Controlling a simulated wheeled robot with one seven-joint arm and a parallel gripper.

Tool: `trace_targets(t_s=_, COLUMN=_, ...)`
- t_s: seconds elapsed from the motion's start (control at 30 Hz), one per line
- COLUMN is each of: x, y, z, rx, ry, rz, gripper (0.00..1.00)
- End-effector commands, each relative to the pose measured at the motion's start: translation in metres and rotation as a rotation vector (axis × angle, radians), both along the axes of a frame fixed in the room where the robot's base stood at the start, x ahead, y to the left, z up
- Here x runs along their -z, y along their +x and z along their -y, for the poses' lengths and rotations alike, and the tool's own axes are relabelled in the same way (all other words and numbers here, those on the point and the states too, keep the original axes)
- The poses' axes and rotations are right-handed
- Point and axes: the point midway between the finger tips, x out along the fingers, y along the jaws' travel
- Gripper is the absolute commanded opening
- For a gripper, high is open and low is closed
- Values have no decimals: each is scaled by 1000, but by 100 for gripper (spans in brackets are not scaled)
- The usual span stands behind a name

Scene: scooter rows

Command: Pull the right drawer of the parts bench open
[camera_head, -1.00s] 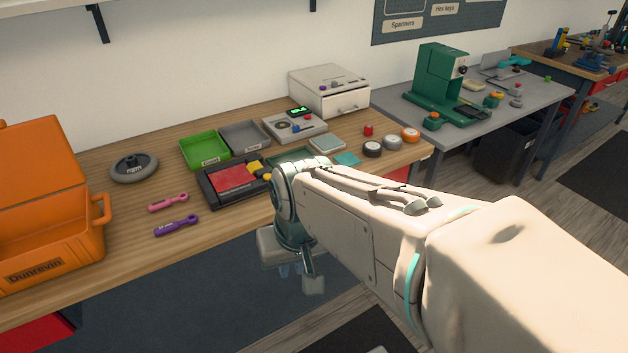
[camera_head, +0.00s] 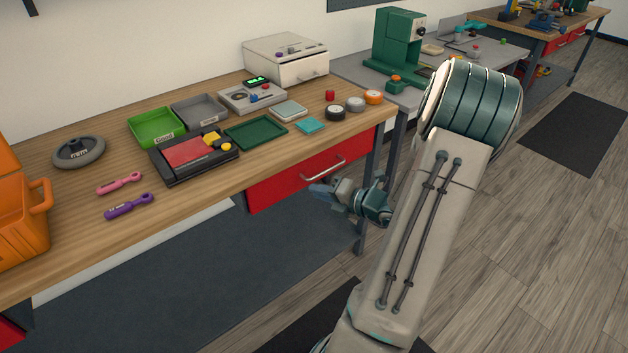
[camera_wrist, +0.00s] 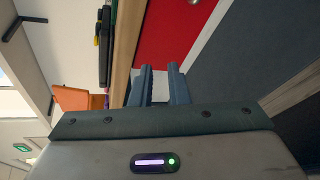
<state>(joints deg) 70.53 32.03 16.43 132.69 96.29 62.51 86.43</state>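The right drawer (camera_head: 290,183) has a red front with a silver bar handle (camera_head: 323,168). It sits under the right end of the wooden parts bench (camera_head: 90,232) and looks shut. My gripper (camera_head: 322,190) is in front of the drawer, a little below the handle and apart from it. In the wrist view the gripper (camera_wrist: 160,72) shows two fingers with a gap between them and nothing held. The red drawer front (camera_wrist: 170,38) lies beyond the fingertips, and part of the handle (camera_wrist: 194,3) shows at the top edge.
The bench top holds an orange toolbox (camera_head: 22,225), a green tray (camera_head: 255,132), a cream drawer box (camera_head: 286,60) and several small parts. A bench leg (camera_head: 365,230) stands right of the drawer, near my gripper.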

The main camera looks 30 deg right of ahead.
Motion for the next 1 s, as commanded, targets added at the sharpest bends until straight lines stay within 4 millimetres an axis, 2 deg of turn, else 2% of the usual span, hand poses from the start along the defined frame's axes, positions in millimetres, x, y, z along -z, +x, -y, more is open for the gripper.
trace_targets(t_s=0.03, x=13, y=-5, z=23, rx=103, ry=94, rz=-4, gripper=15)
trace_targets(t_s=0.1, x=22, y=-10, z=46, rx=210, ry=198, rz=-2, gripper=15)
trace_targets(t_s=0.2, x=30, y=-16, z=67, rx=308, ry=293, rz=3, gripper=15)
trace_targets(t_s=0.27, x=32, y=-17, z=73, rx=337, ry=324, rz=6, gripper=15)
trace_targets(t_s=0.37, x=35, y=-12, z=76, rx=354, ry=341, rz=7, gripper=15)
trace_targets(t_s=0.47, x=37, y=2, z=74, rx=351, ry=340, rz=6, gripper=15)
trace_targets(t_s=0.8, x=52, y=72, z=68, rx=348, ry=337, rz=6, gripper=15)
trace_targets(t_s=1.0, x=58, y=102, z=66, rx=349, ry=337, rz=6, gripper=15)
